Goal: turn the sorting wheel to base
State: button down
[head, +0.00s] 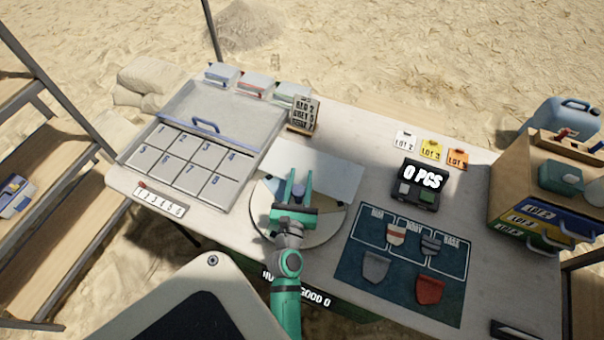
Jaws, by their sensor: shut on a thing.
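The sorting wheel (327,226) is a round, pale disc on the table, left of the dark blue mat. My teal gripper (296,184) is over it, fingers pointing to the far side of the table. The fingers are shut on a small grey-blue knob (298,189) near the wheel's middle. My gripper and wrist hide much of the wheel, and I cannot read any marks on it. The blue mat (350,262) has areas that seem to read RIM, BODY and BASE, with several sherds on it, including a red one (429,290) and a grey one (375,267).
A numbered tray (245,150) fills the table's left part. A small lettered block (304,114) stands behind the wheel. A counter reading 0 PCS (417,184) and lot tags (432,149) are to the right. A wooden drawer unit (548,197) stands at the right end.

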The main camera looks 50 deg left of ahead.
aim_at(297, 197)
jog(key=shift+w+f, duration=0.1)
jog(key=c, duration=1.3)
grip_release()
jog(key=shift+o, duration=0.2)
jog(key=shift+a, duration=0.1)
jog(key=shift+s+d, duration=0.4)
jog(key=shift+d, duration=0.1)
jog(key=v, duration=0.9)
jog(key=shift+s+d, duration=0.1)
jog(key=shift+s, duration=0.35)
